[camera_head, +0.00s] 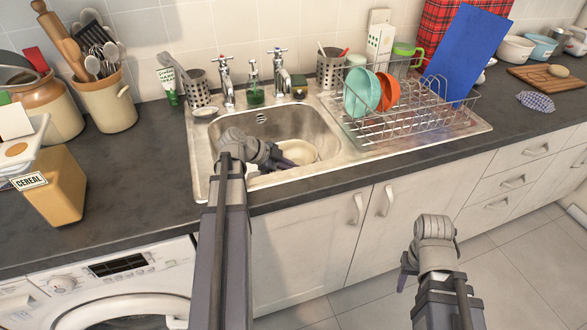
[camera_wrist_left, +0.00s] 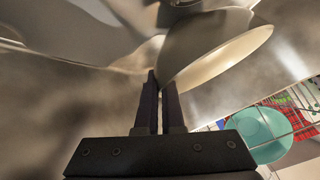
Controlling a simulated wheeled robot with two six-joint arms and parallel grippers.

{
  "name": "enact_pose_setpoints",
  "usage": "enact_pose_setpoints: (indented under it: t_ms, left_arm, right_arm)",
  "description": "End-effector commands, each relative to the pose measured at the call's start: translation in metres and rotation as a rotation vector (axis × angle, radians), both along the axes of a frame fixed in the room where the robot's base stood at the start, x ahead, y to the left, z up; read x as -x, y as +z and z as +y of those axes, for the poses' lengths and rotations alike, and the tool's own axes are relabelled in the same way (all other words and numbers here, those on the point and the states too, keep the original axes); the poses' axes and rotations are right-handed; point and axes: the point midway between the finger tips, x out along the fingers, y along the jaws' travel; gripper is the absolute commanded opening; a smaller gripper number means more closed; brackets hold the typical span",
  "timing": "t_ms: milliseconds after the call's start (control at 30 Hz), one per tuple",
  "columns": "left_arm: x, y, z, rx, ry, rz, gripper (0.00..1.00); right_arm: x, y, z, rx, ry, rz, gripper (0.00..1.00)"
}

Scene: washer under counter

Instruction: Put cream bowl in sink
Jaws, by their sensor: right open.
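The cream bowl (camera_head: 299,151) is inside the steel sink (camera_head: 262,127), tilted, in the head view. In the left wrist view the cream bowl (camera_wrist_left: 215,62) lies just beyond the fingers, its rim slanting up to the right. My left gripper (camera_head: 288,161) reaches down into the sink at the bowl. In the left wrist view its two fingers (camera_wrist_left: 162,85) are close together with the bowl's edge at their tips. It looks shut on that edge, though the contact is partly hidden. My right gripper (camera_head: 404,271) is open and empty, low in front of the cabinets.
A dish rack (camera_head: 415,115) with a teal bowl (camera_head: 361,92) and an orange bowl (camera_head: 387,92) stands right of the sink. Taps (camera_head: 281,75) rise behind it. A cereal box (camera_head: 52,187) and utensil crock (camera_head: 103,100) stand left. The counter (camera_head: 150,180) left of the sink is clear.

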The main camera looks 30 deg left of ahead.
Motion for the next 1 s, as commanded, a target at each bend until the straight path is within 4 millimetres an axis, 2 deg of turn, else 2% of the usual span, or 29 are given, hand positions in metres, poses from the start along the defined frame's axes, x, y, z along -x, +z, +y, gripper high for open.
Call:
enact_pose_setpoints:
  t_ms: [33,267,500,633,733,1000]
  left_arm:
    - [0.000,0.001,0.000,0.000,0.000,0.000,0.09]
    - [0.000,0.001,0.000,0.000,0.000,0.000,0.35]
    - [0.000,0.001,0.000,0.000,0.000,0.000,0.35]
    - [0.000,0.009,0.000,0.000,0.000,0.000,0.35]
    - [0.002,0.022,0.002,0.000,0.002,0.000,0.35]
    - [0.036,0.062,0.033,0.000,0.005,0.000,0.35]
  right_arm:
    - [0.000,0.000,0.000,0.000,0.000,0.000,0.50]
    - [0.000,0.001,0.000,0.000,0.000,0.000,0.50]
    - [0.000,0.001,0.000,0.000,0.000,0.000,0.50]
    - [0.000,0.009,0.000,0.000,0.000,0.000,0.50]
    - [0.000,0.022,0.000,0.000,0.000,0.000,0.50]
    - [0.000,0.062,0.000,0.000,-0.001,0.000,0.50]
